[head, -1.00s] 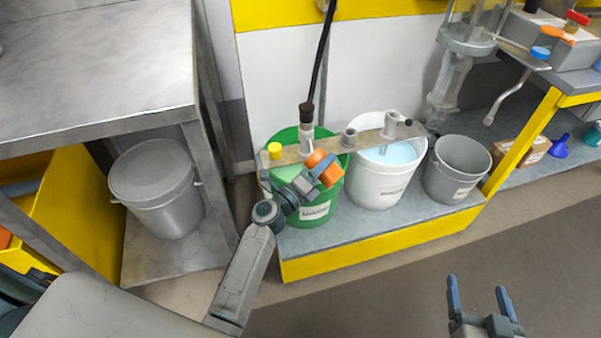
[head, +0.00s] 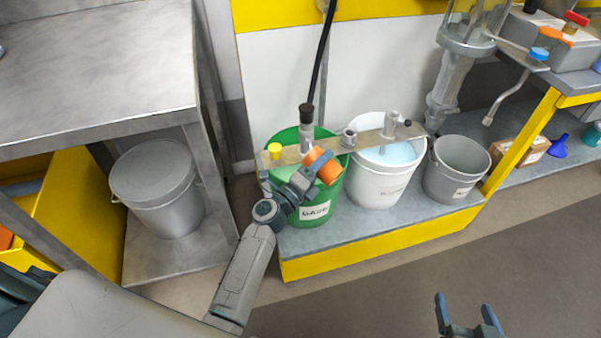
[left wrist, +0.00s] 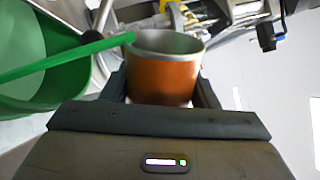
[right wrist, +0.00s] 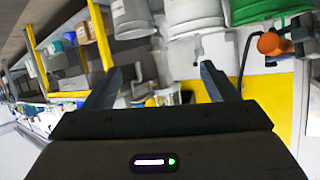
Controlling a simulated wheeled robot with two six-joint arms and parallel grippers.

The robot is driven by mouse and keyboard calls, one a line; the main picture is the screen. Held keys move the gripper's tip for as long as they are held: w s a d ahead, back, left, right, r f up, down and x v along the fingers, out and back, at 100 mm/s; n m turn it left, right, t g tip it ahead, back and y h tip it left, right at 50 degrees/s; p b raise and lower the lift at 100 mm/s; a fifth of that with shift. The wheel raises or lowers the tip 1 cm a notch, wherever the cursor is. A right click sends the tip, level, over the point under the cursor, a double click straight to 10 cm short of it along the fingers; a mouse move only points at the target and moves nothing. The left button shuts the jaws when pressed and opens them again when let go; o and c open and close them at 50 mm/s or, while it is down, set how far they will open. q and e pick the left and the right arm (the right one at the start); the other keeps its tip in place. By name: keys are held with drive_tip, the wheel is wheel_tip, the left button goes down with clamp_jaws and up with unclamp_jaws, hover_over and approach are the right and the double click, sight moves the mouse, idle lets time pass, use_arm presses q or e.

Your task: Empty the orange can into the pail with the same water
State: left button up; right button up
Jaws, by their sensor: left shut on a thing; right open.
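My left gripper (head: 314,172) is shut on the orange can (head: 325,168) and holds it tilted above the green pail (head: 318,210). The green pail holds pale green liquid. The white pail (head: 372,190) beside it holds light blue liquid. The grey pail (head: 455,182) on the right looks empty. My right gripper (head: 464,308) is open and empty, low at the right, away from the pails.
A lidded grey bin (head: 157,187) stands under the bench at left. The floor in front of the yellow-edged platform is clear.

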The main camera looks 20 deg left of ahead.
use_arm(q)
drive_tip(key=shift+w+a+r+n+p, duration=0.15)
drive_tip(key=shift+a+n+p, duration=0.1)
drive_tip(key=shift+n+p, duration=0.15)
drive_tip(key=shift+a, duration=0.1)
use_arm(e)
drive_tip(key=shift+s+a+f+g, duration=0.2)
drive_tip(key=shift+s+f+g, duration=1.3)
drive_tip(key=shift+s+f, duration=0.35)
use_arm(q)
drive_tip(key=shift+a+r+n+p, duration=0.2)
drive_tip(key=shift+n+p, duration=0.1)
drive_tip(key=shift+n, duration=0.1)
use_arm(e)
drive_tip(key=shift+s+f+g, duration=0.2)
drive_tip(key=shift+s+g, duration=0.2)
drive_tip(key=shift+s, duration=0.05)
use_arm(q)
drive_tip(key=shift+w+f+n+y, duration=0.1)
drive_tip(key=shift+f+n+y, duration=0.2)
drive_tip(key=shift+n, duration=0.2)
use_arm(e)
drive_tip(key=shift+s, duration=0.1)
use_arm(q)
drive_tip(key=shift+a+n+t, duration=0.15)
drive_tip(key=shift+n+t, duration=0.15)
drive_tip(key=shift+n, duration=0.1)
use_arm(e)
drive_tip(key=shift+r, duration=0.15)
